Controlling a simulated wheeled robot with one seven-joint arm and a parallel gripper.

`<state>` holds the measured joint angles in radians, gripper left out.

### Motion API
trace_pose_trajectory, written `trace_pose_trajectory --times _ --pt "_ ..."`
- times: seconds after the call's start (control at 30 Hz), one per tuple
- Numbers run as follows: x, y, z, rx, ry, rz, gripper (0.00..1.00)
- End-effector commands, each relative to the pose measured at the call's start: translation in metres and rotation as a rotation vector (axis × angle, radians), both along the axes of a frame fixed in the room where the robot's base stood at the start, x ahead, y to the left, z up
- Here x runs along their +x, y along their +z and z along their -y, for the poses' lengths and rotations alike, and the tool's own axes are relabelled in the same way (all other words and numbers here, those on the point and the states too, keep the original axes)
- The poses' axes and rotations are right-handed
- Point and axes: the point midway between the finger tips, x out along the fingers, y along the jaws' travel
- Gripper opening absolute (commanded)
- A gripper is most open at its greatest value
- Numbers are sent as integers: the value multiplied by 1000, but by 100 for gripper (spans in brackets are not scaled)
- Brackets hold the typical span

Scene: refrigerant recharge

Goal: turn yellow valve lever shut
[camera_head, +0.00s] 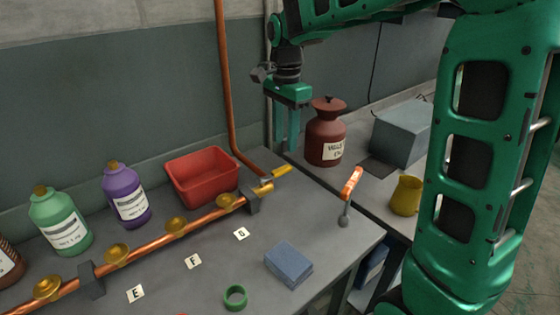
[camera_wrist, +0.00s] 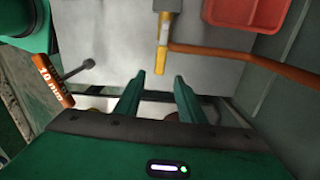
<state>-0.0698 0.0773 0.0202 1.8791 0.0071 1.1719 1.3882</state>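The yellow valve lever (camera_head: 282,171) sits at the right end of the copper pipe (camera_head: 150,246), roughly in line with it. In the wrist view the lever (camera_wrist: 163,55) lies ahead of the fingertips. My gripper (camera_head: 287,145) points down with its two green fingers apart and nothing between them. It hangs above and behind the lever in the head view, not touching it. In the wrist view my gripper (camera_wrist: 159,77) also shows its fingers spread.
A red bin (camera_head: 203,177) stands behind the pipe. A vertical copper pipe (camera_head: 226,90) rises near the lever. A brown waste jar (camera_head: 326,135) stands right of my gripper.

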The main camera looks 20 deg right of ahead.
Motion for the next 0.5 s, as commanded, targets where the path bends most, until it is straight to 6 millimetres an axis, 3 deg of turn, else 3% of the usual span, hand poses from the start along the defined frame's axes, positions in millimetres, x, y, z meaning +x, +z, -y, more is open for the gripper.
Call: trace_pose_trajectory --times 0.3,0.5 --pt "-1 -57 -10 0 15 -5 36" --pt "0 -76 -11 -1 16 -2 36"
